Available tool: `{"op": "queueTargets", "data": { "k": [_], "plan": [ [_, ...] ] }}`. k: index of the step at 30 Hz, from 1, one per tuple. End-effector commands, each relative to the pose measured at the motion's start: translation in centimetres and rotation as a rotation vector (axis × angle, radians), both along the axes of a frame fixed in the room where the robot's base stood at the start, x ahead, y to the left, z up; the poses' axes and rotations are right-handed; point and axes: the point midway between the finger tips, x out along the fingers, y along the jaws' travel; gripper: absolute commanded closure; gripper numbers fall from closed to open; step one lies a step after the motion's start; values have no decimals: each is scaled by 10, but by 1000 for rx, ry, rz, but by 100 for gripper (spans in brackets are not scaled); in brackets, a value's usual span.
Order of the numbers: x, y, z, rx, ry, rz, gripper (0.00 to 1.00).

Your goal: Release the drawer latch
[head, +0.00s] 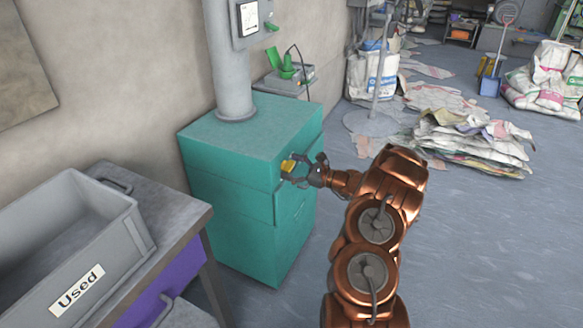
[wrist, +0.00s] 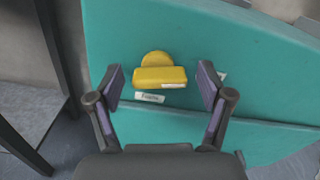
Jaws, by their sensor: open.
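The drawer latch is a yellow knob with a bar (wrist: 160,77) on the front of the teal cabinet (wrist: 260,50). In the head view the yellow latch (head: 288,166) shows on the upper front of the teal cabinet (head: 235,210). My gripper (wrist: 160,88) is open, with one finger on each side of the latch bar and a gap on both sides. In the head view my gripper (head: 302,170) is at the cabinet front beside the latch. A small white label (wrist: 149,97) is below the bar.
A grey bin marked "Used" (head: 130,228) stands on a table (head: 185,215) left of the cabinet. A grey column (head: 228,60) rises from the cabinet top. Stacked sacks (head: 470,145) lie at the back right. The floor (head: 500,240) right of my arm is clear.

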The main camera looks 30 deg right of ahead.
Motion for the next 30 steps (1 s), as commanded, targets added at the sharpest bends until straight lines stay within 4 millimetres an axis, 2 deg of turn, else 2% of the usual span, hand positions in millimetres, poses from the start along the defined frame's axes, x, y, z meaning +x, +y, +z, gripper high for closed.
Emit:
{"op": "queueTargets", "data": {
  "k": [8, 25, 30],
  "plan": [
    [1, 0, 0, 0, 1, 0, 22],
    [1, 0, 0, 0, 1, -1, 81],
    [1, 0, 1, 30, 18, -2, 81]
  ]
}}
